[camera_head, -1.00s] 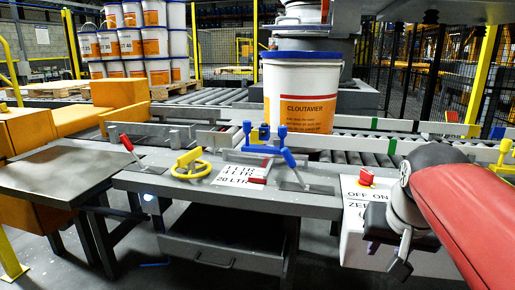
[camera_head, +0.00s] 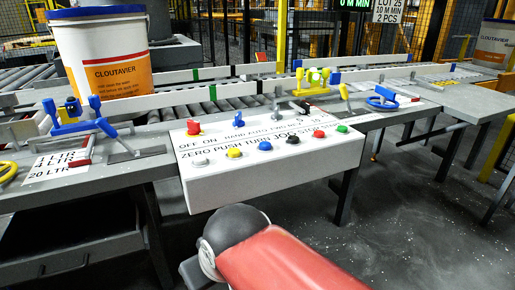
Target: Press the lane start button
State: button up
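The white control box (camera_head: 275,165) stands at the front of the conveyor bench, in the middle of the view. Along its front row are a white button (camera_head: 200,162), a yellow button (camera_head: 234,152), a blue button (camera_head: 265,146), a black button (camera_head: 292,140), a red button (camera_head: 318,134) and, at the right end, a green button (camera_head: 342,129). The lettering is only partly readable. A red knob (camera_head: 193,128) sits behind at the left. My red arm is below and in front of the box, apart from the buttons. Only a grey part near my gripper shows; its fingertips are hidden.
A white pail (camera_head: 103,55) marked CLOUTAVIER stands on the roller conveyor at the left. Blue and yellow clamps (camera_head: 382,97) and levers line the bench. A second pail (camera_head: 494,42) is at the far right. The floor right of the box is mostly clear.

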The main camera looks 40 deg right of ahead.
aim_at(343, 129)
jog(key=z, duration=1.75)
